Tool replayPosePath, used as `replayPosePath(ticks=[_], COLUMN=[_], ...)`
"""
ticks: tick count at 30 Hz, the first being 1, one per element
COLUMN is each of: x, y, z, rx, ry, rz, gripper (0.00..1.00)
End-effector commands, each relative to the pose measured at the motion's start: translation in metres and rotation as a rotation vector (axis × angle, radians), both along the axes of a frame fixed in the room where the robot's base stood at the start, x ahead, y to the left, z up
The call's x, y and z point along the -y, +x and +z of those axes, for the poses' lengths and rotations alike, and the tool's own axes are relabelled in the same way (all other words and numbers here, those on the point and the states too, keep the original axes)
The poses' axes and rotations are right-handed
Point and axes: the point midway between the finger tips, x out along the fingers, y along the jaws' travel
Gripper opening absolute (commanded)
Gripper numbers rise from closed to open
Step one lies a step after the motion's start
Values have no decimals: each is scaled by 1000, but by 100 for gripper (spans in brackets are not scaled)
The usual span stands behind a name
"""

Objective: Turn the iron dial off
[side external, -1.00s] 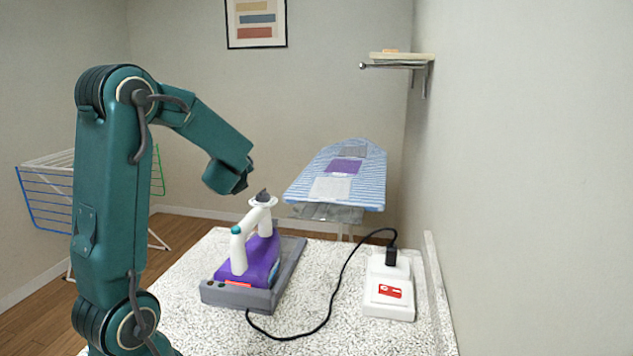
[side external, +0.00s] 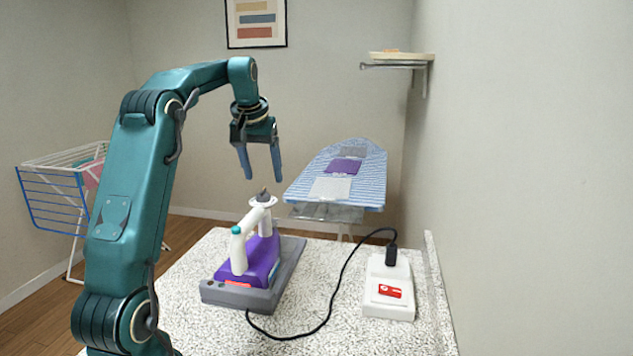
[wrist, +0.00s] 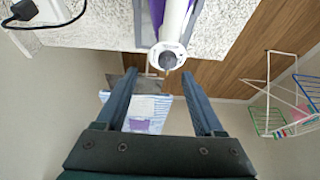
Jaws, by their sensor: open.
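The purple and white iron (side external: 257,258) rests on a grey base (side external: 287,275) on the speckled counter. Its dial (side external: 263,196), a dark grey knob on a white round collar, sits at the top of the far end of the handle. In the wrist view the dial (wrist: 168,60) shows just beyond and between my fingertips. My gripper (side external: 262,177) is open and empty, fingers pointing down, a little above the dial and apart from it. The dial's exact setting is too small to tell.
A black cord runs from the iron's base to a plug in a white socket box (side external: 389,309) at the right. An ironing board (side external: 374,190) with folded cloths stands behind. A wall (side external: 520,180) borders the right. A drying rack (side external: 50,205) stands left.

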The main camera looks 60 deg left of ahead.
Motion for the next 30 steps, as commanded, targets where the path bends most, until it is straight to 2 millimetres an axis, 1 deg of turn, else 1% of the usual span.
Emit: replayPosePath(ticks=[1, 3, 6, 15, 19, 26, 29, 30], x=[-6, -14, -19, -28, -30, -31, -31, -31], y=[3, -1, -3, 6, 8, 8, 8, 8], z=[3, -1, -9, -43, -49, -49, -49, -49], rx=[30, 31, 25, 25, 26, 27, 27, 27], ry=[-9, -13, -18, -16, -15, -13, -13, -13], rz=[16, 38, 47, 45, 45, 45, 45, 45], gripper=[70, 70, 70, 70, 70, 70, 35, 20])
